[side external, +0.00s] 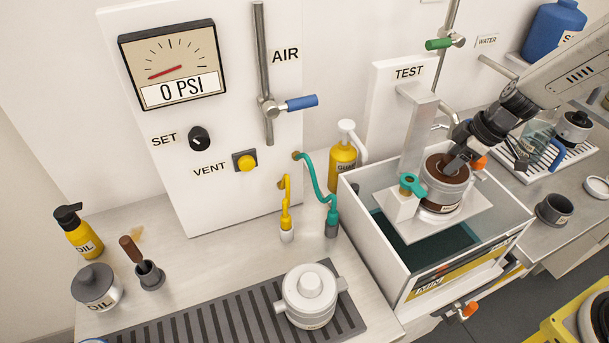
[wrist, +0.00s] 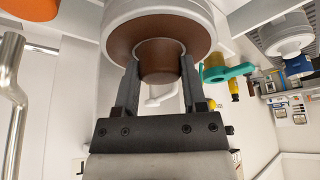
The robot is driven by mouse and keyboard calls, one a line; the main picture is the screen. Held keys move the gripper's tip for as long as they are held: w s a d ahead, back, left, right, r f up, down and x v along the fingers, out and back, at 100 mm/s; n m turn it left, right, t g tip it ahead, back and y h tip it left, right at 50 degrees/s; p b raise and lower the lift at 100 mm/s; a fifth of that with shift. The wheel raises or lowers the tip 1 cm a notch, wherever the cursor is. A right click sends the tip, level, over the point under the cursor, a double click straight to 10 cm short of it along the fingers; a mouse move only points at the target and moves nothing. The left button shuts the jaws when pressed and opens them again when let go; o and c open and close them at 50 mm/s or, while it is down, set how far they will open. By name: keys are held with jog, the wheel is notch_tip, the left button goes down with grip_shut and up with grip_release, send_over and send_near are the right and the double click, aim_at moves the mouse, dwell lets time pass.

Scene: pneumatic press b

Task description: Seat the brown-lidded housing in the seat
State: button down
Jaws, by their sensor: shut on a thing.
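The brown-lidded housing (side external: 443,190) is a pale grey round body with a brown top, above the white plate (side external: 470,220) of the test stand. My gripper (side external: 455,160) reaches in from the upper right and is shut on the brown knob. In the wrist view, its two fingers (wrist: 160,75) pinch the knob on either side, and the housing (wrist: 118,25) fills the top. The seat is hidden under the housing; I cannot tell whether the housing is fully down. A teal clamp lever (side external: 411,185) stands on a block just left of the housing; it also shows in the wrist view (wrist: 225,72).
The open glass-walled tank (side external: 375,235) holds dark water below the plate. The TEST post (side external: 417,130) rises close behind the housing. A white lidded housing (side external: 309,295) sits on the ribbed mat at the front. A dark cup (side external: 554,208) stands right of the tank.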

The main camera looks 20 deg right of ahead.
jog(key=shift+f, duration=0.45)
jog(key=shift+c, duration=0.3)
grip_release()
jog(key=shift+f, duration=0.1)
jog(key=shift+v, duration=3.95)
jog(key=shift+s+a+f+m+h, duration=0.15)
jog(key=shift+s+a+f+m, duration=0.1)
jog(key=shift+s+m, duration=0.2)
jog(key=shift+s+a+f+m+h, duration=0.15)
jog(key=shift+s+a+f+m, duration=0.15)
jog(key=shift+s, duration=0.2)
jog(key=s+a+f+m+h, duration=0.2)
jog(key=s+f+m, duration=0.1)
jog(key=s+m, duration=0.4)
jog(key=shift+s+a+g+h, duration=0.3)
jog(key=shift+a, duration=0.1)
